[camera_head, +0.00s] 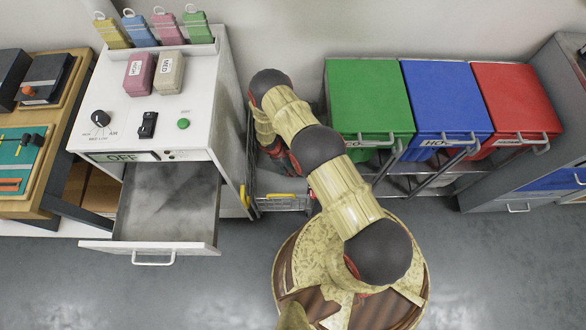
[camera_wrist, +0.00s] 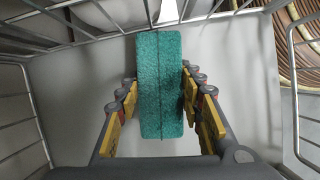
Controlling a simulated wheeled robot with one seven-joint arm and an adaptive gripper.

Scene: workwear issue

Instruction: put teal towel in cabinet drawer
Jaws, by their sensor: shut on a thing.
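The teal towel (camera_wrist: 160,112) is a folded block, upright between the fingers in the wrist view. My gripper (camera_wrist: 159,80) is shut on it, with yellow-padded fingers at both sides. Wire basket walls (camera_wrist: 37,110) surround them, above a pale grey surface; whether the towel touches that surface I cannot tell. In the head view the towel and gripper are hidden behind my arm and the cabinet. The cabinet drawer (camera_head: 150,247) stands pulled open at the front of the white cabinet (camera_head: 195,110); its visible inside looks empty.
The wire basket (camera_head: 283,203) is right of the cabinet. Green (camera_head: 368,95), blue (camera_head: 445,95) and red (camera_head: 514,95) bins stand further right. Several coloured tagged items stand on the cabinet's back ledge. A wooden bench (camera_head: 62,155) is at the left. Floor before the drawer is clear.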

